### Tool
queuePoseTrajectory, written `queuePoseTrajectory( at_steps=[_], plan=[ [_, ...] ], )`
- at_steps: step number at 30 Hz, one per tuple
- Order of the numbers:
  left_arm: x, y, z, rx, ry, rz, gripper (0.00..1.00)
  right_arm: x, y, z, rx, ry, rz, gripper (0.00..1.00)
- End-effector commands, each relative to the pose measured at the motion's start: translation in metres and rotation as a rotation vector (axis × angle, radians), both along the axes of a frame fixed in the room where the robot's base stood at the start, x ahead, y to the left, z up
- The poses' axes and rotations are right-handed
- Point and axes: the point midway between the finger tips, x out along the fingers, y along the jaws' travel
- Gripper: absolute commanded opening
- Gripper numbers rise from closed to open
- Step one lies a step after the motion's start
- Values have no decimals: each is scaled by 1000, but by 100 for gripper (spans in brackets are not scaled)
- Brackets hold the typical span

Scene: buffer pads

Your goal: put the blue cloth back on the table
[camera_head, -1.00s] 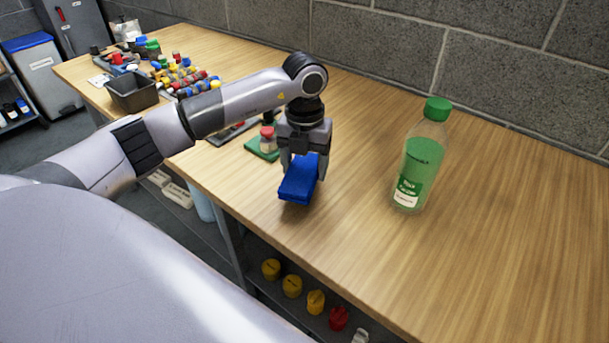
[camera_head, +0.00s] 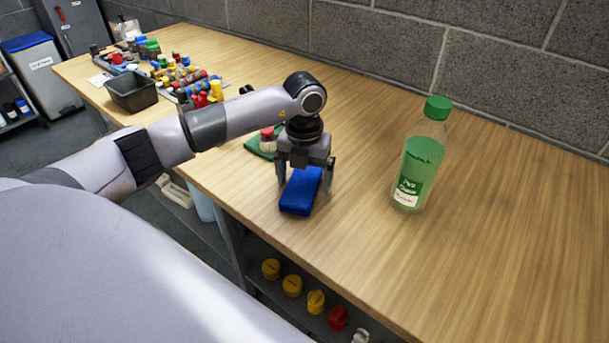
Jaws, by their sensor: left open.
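The blue cloth (camera_head: 300,193) is a folded block-like pad lying on the wooden table (camera_head: 480,270) near its front edge. My left gripper (camera_head: 304,184) is above and around it from behind, pointing down. Its fingers are apart, one on each side of the cloth, and open. The far end of the cloth is partly hidden under the gripper. My right gripper is not in view.
A green-capped bottle (camera_head: 420,155) stands to the right of the cloth. A green cloth (camera_head: 262,147) with a red-topped jar (camera_head: 268,138) is behind my left gripper. A dark bin (camera_head: 133,92) and several coloured parts are at the far left. The table's right side is clear.

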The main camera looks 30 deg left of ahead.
Motion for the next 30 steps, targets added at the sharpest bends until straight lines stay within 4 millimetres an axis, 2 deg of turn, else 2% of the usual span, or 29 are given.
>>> queuePoseTrajectory(
  at_steps=[5,12,18,24,30],
  plan=[
    [1,0,19,-1,-4,1,94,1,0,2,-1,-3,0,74],
    [1,0,72,-1,-6,0,94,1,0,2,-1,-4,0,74],
    [1,0,107,0,-4,1,94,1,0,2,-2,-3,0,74],
    [0,0,122,-1,0,0,94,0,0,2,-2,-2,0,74],
    [0,0,123,-1,0,0,94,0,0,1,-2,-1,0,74]
  ],
)
